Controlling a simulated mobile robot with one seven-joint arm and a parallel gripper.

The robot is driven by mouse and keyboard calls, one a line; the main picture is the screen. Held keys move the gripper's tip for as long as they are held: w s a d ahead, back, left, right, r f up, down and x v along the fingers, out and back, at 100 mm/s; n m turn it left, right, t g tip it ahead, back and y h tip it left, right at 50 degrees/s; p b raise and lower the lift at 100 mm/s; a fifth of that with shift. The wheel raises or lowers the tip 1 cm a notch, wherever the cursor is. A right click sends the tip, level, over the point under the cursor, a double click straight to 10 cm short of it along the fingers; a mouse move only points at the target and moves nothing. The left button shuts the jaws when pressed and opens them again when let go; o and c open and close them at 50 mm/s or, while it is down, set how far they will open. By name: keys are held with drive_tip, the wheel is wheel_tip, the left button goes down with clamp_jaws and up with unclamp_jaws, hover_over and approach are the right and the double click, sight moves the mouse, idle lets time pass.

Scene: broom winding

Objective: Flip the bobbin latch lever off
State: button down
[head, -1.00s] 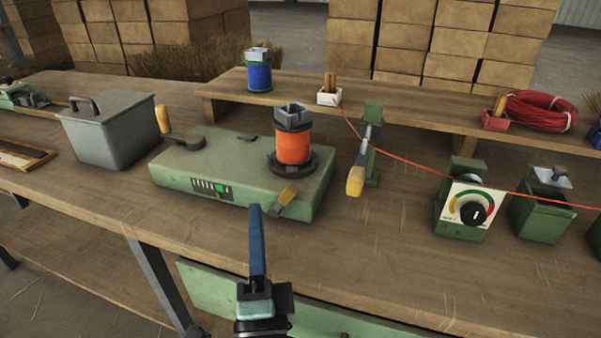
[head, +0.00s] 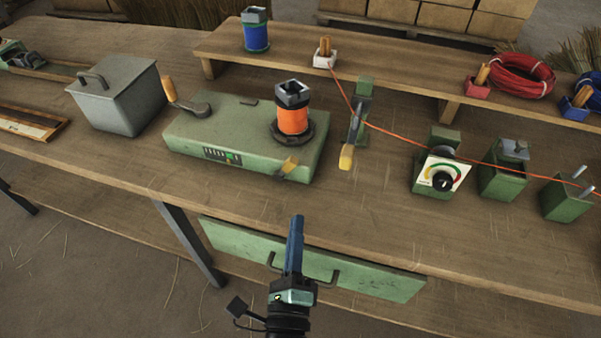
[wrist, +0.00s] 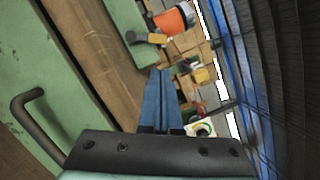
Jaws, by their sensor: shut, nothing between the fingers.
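The green winder box (head: 235,135) sits on the workbench with an orange bobbin (head: 294,121) upright on its right end. A short lever with a yellow grip (head: 289,165), apparently the bobbin latch lever, is at the box's front right corner below the bobbin. In the wrist view, the lever (wrist: 156,38) and orange bobbin (wrist: 171,20) show beyond the fingertips. My gripper (head: 297,219) has blue fingers, shut and empty. In the head view it appears below the lever, over the bench's front edge, apart from it. In the wrist view the fingers (wrist: 160,73) lie together.
A second yellow-handled lever (head: 346,157) hangs on a green stand to the right, with an orange wire passing. A green drawer (head: 370,276) with a dark handle is under the bench edge. A dial box (head: 440,178) stands farther right. A grey lidded bin (head: 120,95) stands left.

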sight(290, 164)
drive_tip(key=shift+w, duration=0.1)
drive_tip(key=w, duration=0.6)
drive_tip(key=w+d+r, duration=0.1)
drive_tip(key=w, duration=0.2)
drive_tip(key=shift+w+r, duration=0.1)
drive_tip(key=shift+w, duration=0.25)
drive_tip(key=shift+r, duration=0.1)
drive_tip(key=shift+a+r+n+p, duration=0.15)
drive_tip(key=shift+n+p, duration=0.25)
drive_tip(key=shift+p, duration=0.25)
